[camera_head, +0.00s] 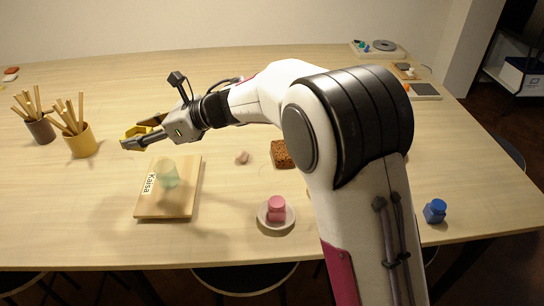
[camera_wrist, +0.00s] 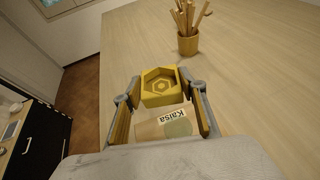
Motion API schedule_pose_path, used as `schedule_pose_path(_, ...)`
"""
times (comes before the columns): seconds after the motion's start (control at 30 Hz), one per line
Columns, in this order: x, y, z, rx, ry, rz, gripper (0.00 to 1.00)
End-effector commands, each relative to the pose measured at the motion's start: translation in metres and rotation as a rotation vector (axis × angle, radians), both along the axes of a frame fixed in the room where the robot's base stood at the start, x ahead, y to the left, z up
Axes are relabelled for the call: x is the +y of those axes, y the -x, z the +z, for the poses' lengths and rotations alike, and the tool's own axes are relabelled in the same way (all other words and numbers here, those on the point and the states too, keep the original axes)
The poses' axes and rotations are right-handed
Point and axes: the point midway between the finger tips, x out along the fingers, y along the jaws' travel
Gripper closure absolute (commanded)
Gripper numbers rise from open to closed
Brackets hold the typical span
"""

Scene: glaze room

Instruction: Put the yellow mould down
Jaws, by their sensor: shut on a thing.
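The yellow mould (camera_wrist: 160,87) is a squat block with a hexagonal recess in its upper face. My gripper (camera_wrist: 161,86) is shut on it, with one finger at each side in the wrist view. In the head view my gripper (camera_head: 132,138) and the mould are above the table at left, behind the far edge of the wooden board; most of the mould is hidden there by the gripper. The height of the mould over the table is hard to tell.
The wooden board (camera_head: 180,206) bears a "Kaisa" label (camera_head: 150,184) and a pale green translucent thing (camera_head: 167,174). A yellow cup (camera_head: 79,145) and a brown cup (camera_head: 41,130) hold sticks at left. A pink jar (camera_head: 276,207) stands on a saucer (camera_head: 264,222). A brown sponge-like block (camera_head: 282,154) lies mid-table.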

Motion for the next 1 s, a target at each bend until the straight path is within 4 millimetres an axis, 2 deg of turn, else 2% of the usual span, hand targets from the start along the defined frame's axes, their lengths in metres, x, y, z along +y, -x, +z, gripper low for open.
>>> schedule_pose_path(0.03, -0.016, -0.011, -0.002, 0.001, 0.000, -0.027, 0.85)
schedule_pose_path(0.2, -0.064, -0.040, -0.008, 0.000, 0.000, -0.104, 0.85)
schedule_pose_path(0.5, -0.151, -0.080, -0.018, 0.000, -0.001, -0.229, 0.85)
schedule_pose_path(0.7, -0.211, -0.098, -0.025, 0.000, 0.000, -0.305, 0.85)
schedule_pose_path(1.0, -0.302, -0.113, -0.036, 0.001, 0.000, -0.412, 0.85)
